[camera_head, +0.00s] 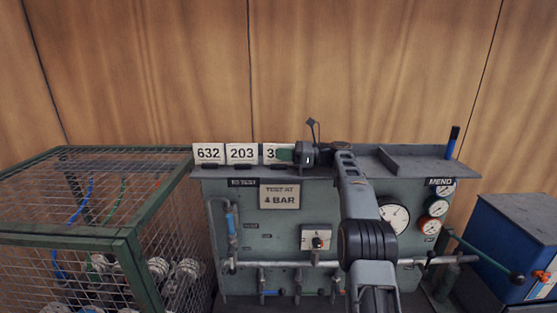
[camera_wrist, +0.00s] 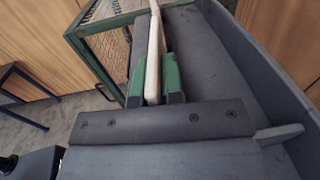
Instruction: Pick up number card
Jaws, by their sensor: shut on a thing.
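Three white number cards stand in a row on the top ledge (camera_head: 220,172) of the green test bench in the head view. I cannot tell whether the card is clear of the ledge.
A green wire cage (camera_head: 120,236) with hoses and fittings stands at the left. A dark marker (camera_head: 452,142) stands upright at the ledge's right end. The bench front has gauges (camera_head: 395,217) and a pipe. A blue box (camera_head: 512,245) stands at the right. A wooden wall (camera_head: 380,70) is behind.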

